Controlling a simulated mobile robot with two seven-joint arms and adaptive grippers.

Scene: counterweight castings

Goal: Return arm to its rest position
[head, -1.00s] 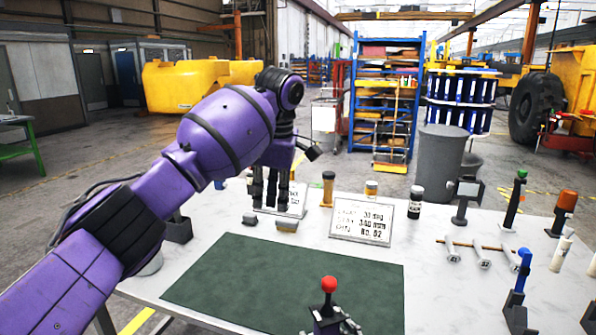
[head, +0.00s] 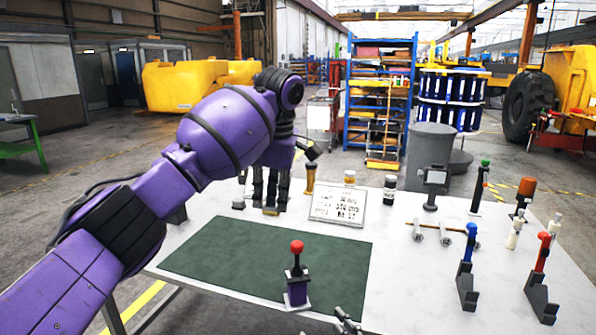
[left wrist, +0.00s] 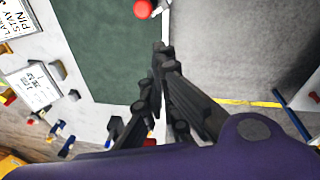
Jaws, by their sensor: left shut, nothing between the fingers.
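My left arm reaches in from the left in the head view. Its gripper (head: 271,208) points down, shut and empty, in front of the table's far left part. In the left wrist view the dark fingers (left wrist: 160,52) are together with nothing between them, seen over the green mat's edge. A small grey part at the bottom edge of the head view looks like the tip of my right gripper (head: 345,322); too little shows to tell its jaws.
The white table (head: 408,275) carries a green mat (head: 215,255), a red-knobbed lever (head: 297,270), a sign card (head: 340,205) and small jars. Lever stands, including a blue one (head: 467,265) and a red one (head: 540,275), are at right. Floor shows left of the table.

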